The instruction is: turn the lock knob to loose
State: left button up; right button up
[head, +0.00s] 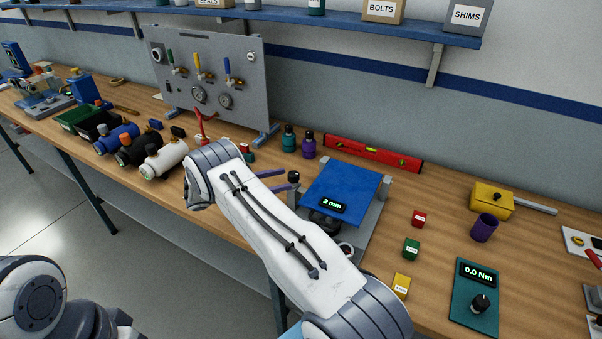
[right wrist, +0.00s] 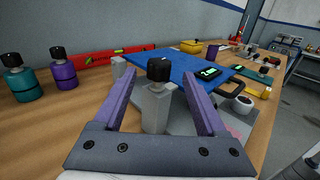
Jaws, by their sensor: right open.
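The black lock knob (head: 293,177) sits on top of a grey post at the left side of the blue seat plate (head: 345,188), whose display reads 2 mm. In the right wrist view the knob (right wrist: 159,69) stands upright on its light grey post (right wrist: 156,108). My right gripper (head: 286,178) is open, with its two purple fingers pointing at the knob. In the right wrist view its fingertips (right wrist: 160,76) appear to either side of the knob, with gaps on both sides. No marking of the knob's setting is readable. My left gripper is out of view.
Teal and purple bottles (head: 308,145) and a red level (head: 372,153) lie behind the post. A black handle (right wrist: 228,88) shows by the seat plate. Small red, green and yellow blocks (head: 411,248) and a teal 0.0 Nm gauge (head: 474,292) lie to the right.

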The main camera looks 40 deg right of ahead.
jog(key=p+x, duration=0.1)
jog(key=x, duration=0.2)
jog(key=p+x, duration=0.1)
jog(key=x, duration=0.2)
jog(key=shift+s+d+r+p, duration=0.1)
jog(key=shift+r+p, duration=0.1)
jog(key=shift+p, duration=0.2)
jog(key=shift+x, duration=0.75)
jog(key=shift+f, duration=0.2)
grip_shut()
jog(key=shift+n+t+p, duration=0.3)
jog(key=shift+t+p, duration=0.05)
jog(key=shift+t, duration=0.15)
